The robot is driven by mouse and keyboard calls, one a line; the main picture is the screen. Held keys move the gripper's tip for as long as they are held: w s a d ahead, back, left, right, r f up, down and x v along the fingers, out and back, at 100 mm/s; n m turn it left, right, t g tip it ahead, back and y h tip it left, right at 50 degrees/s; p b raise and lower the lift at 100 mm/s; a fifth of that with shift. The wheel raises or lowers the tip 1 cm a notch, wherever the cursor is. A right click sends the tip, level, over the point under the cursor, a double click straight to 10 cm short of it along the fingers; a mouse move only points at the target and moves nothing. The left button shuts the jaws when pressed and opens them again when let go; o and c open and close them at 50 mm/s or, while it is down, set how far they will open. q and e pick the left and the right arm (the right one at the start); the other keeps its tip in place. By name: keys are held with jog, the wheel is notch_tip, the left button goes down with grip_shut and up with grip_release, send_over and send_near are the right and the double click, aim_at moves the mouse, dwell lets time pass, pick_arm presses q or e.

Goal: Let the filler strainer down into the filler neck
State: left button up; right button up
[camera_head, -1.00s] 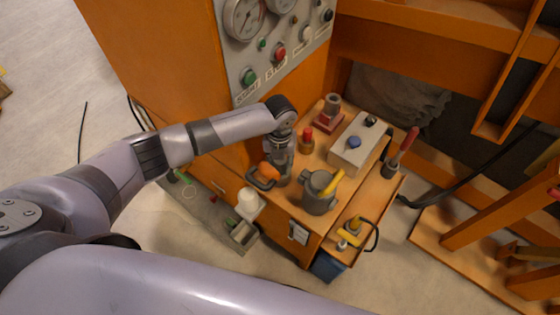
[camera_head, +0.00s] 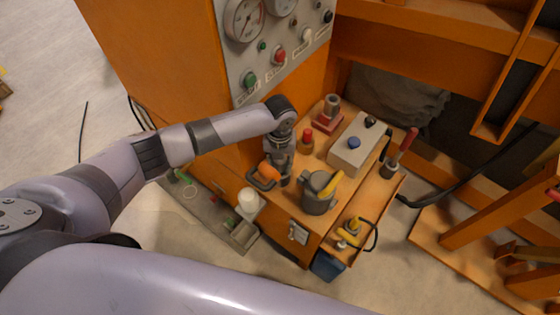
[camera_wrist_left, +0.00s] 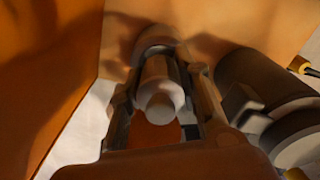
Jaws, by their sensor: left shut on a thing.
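My left gripper (camera_head: 279,172) points down over the left side of the orange cabinet top, beside the grey jug. In the left wrist view its fingers (camera_wrist_left: 158,108) are shut on a grey, round-ended cylinder (camera_wrist_left: 160,92), which I take for the filler strainer. A round grey-brown rim (camera_wrist_left: 155,36) shows just beyond it, perhaps the filler neck. I cannot tell whether the cylinder is inside that rim or apart from it. In the head view the gripper hides the held thing and what is below it. My right gripper is not in view.
A grey jug with a yellow handle (camera_head: 318,194) stands close right of the gripper. An orange-handled part (camera_head: 264,176) is at its left. A red-capped thing (camera_head: 306,141), a grey box (camera_head: 352,150) and a red-handled tool (camera_head: 401,151) stand behind. A gauge panel (camera_head: 275,50) rises behind.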

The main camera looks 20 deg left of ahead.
pick_arm(q)
jog(key=shift+p, duration=0.45)
dwell(1.2)
jog(key=shift+f+b, duration=0.45)
jog(key=shift+f, duration=0.1)
jog(key=o, duration=1.2)
jog(key=shift+r, duration=0.15)
notch_tip(320, 180, up, 12)
jog(key=shift+f, duration=0.1)
jog(key=shift+s, duration=0.1)
dwell(0.3)
